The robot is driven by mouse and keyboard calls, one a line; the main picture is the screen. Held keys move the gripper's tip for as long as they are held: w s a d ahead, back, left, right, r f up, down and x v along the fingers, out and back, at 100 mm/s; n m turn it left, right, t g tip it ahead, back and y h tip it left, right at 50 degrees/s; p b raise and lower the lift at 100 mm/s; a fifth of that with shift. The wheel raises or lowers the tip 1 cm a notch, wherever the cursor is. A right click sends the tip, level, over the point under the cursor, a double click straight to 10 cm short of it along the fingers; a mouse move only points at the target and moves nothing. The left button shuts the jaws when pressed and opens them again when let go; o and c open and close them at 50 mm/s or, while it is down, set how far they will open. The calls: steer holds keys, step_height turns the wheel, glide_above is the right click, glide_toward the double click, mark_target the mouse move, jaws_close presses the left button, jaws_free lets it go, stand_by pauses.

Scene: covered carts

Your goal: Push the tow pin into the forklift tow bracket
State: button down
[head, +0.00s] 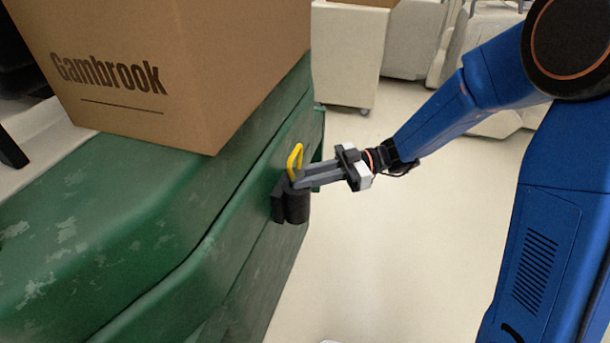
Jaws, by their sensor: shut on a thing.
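The tow pin (295,158) shows as a yellow loop handle standing up at the top of the black tow bracket (297,208). The bracket is fixed to the end face of the green forklift body (240,225). My gripper (297,183) reaches in from the right, its grey fingers shut on the pin just below the yellow loop, right at the bracket's top. The pin's shaft is hidden by the fingers and the bracket, so I cannot tell how deep it sits.
A cardboard box (165,60) marked "Gambrook" rests on the green body, up and left of the bracket. White wheeled carts (340,60) stand at the back. The pale floor (410,240) right of the bracket is clear.

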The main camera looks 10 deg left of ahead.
steer(key=shift+f, duration=0.15)
steer(key=c, duration=1.6)
jaws_free()
steer(key=shift+f, duration=0.1)
steer(key=shift+o, duration=0.2)
steer(key=v, duration=1.7)
steer(key=shift+d, duration=0.2)
steer(key=shift+w+f, duration=0.1)
